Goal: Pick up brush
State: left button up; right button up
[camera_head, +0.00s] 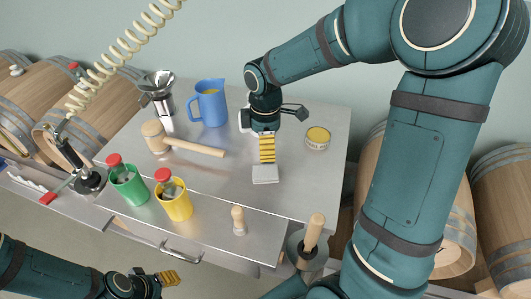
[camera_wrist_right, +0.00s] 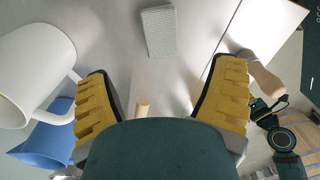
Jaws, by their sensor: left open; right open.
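No piece is plainly a brush. A small upright wooden-handled piece (camera_head: 239,220) with a pale foot stands near the table's front edge and may be it. It shows at the right in the right wrist view (camera_wrist_right: 265,78). A flat grey textured block (camera_head: 265,174) lies on the table just in front of my right gripper, apart from the fingers; it is at the top of the wrist view (camera_wrist_right: 159,31). My right gripper (camera_head: 267,150) is open and empty, pointing down above the table. My left gripper (camera_head: 169,278) is open, low at the front left, away from the table top.
A white mug (camera_wrist_right: 35,72) stands close behind my right gripper. Green (camera_head: 130,187) and yellow (camera_head: 176,205) cups stand front left, a tin (camera_head: 317,138) right. The table's centre front is mostly clear.

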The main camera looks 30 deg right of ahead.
aim_at(240, 227)
jog(key=k+j, duration=0.8)
jog(key=k, duration=0.05)
